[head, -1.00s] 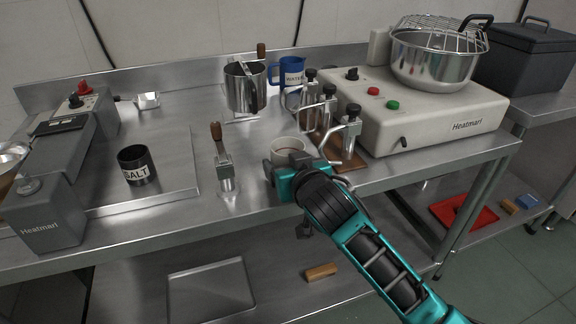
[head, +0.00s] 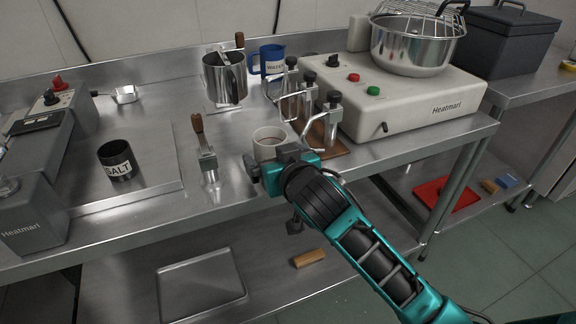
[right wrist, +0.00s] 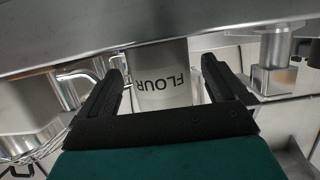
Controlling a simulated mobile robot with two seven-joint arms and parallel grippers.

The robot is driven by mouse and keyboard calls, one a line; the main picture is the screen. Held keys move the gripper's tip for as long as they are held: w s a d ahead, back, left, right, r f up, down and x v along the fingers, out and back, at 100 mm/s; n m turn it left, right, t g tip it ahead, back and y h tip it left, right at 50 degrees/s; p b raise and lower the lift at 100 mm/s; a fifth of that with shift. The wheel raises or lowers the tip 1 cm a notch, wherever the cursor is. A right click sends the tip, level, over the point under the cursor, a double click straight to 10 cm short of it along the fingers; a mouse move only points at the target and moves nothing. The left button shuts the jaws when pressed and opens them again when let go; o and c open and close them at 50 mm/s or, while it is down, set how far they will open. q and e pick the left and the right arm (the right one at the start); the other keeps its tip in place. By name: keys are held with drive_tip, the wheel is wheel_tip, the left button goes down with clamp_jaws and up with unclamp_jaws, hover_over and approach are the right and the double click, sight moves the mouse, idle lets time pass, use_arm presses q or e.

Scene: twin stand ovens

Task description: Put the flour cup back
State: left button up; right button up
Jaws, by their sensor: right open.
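The flour cup is a pale cup (head: 269,140) standing upright near the front edge of the steel table in the head view. In the right wrist view its side (right wrist: 163,78) shows the word FLOUR, upside down in the picture, between my fingers. My right gripper (head: 256,168) is at the front of the cup, partly in front of it in the head view. In the right wrist view the right gripper (right wrist: 164,82) is open, with one finger on each side of the cup and gaps between. My left gripper is not in view.
A wooden-handled tool (head: 207,150) stands to the left, then a black SALT cup (head: 115,160). A steel jug (head: 224,80) and blue WATER jug (head: 268,62) stand behind.

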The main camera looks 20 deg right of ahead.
drive_tip(key=p+v, duration=0.1)
drive_tip(key=v, duration=0.9)
drive_tip(key=s+f+n+g+y, duration=0.1)
drive_tip(key=s+f, duration=0.3)
drive_tip(key=f, duration=0.3)
drive_tip(key=s+a+f+n+g+y, duration=0.1)
drive_tip(key=s+f+g, duration=0.15)
drive_tip(key=f, duration=0.35)
drive_tip(key=s+f, duration=0.4)
drive_tip(key=f, duration=0.3)
use_arm(q)
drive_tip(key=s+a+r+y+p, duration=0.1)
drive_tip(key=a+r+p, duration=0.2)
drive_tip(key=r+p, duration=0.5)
drive_tip(key=p, duration=0.3)
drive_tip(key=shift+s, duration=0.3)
use_arm(e)
wheel_tip(320, 180, up, 6)
drive_tip(key=s+d, duration=0.1)
drive_tip(key=d, duration=0.1)
drive_tip(key=shift+s+d+r+h, duration=0.15)
drive_tip(key=shift+s+r+h, duration=0.05)
drive_tip(key=shift+h, duration=0.1)
